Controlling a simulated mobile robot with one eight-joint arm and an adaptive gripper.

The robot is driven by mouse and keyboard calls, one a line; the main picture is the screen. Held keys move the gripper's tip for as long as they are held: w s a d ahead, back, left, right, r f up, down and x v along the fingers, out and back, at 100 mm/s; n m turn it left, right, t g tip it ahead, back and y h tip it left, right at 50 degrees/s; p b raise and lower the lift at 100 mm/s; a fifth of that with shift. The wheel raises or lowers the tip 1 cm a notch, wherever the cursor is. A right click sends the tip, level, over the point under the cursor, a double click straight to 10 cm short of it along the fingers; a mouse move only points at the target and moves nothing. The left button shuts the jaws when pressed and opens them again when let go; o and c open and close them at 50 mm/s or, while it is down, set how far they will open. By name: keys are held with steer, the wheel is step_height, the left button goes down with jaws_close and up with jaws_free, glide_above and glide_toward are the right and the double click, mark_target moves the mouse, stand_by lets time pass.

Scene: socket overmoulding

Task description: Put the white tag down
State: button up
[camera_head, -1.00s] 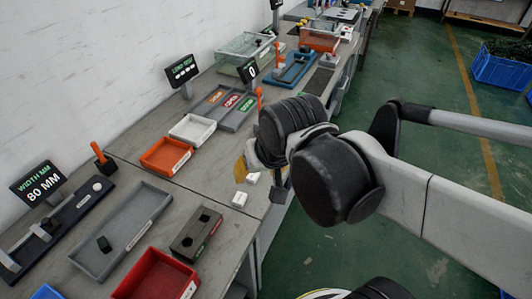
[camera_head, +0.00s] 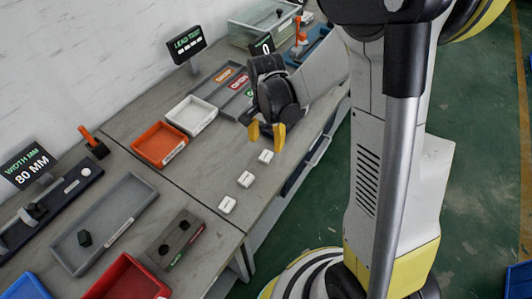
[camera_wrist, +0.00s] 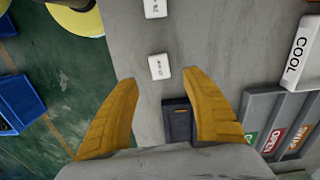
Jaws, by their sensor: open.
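Three small white tags lie in a row on the grey bench near its front edge: the nearest tag (camera_head: 227,204), the middle tag (camera_head: 245,180) and the far tag (camera_head: 265,157). My gripper (camera_head: 266,132), with yellow fingers, is just beyond the far tag. It is open and empty. In the wrist view, two tags show ahead of my spread fingers (camera_wrist: 160,110): one tag (camera_wrist: 159,66) lies flat on the bench, and another tag (camera_wrist: 155,8) is cut by the top edge. Their small print is unreadable.
A dark slotted block (camera_wrist: 177,120) shows between my fingers. A white bin (camera_head: 191,115), an orange bin (camera_head: 160,145) and a grey tray with coloured labels (camera_head: 222,88) stand behind. A two-hole block (camera_head: 175,238) and a red bin (camera_head: 128,278) are nearer.

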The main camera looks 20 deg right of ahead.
mark_target(266, 156)
step_height(266, 156, down, 7)
steer(key=b, duration=0.3)
steer(key=shift+a, duration=0.1)
steer(key=shift+s, duration=0.1)
steer(key=c, duration=1)
steer(key=shift+r, duration=0.1)
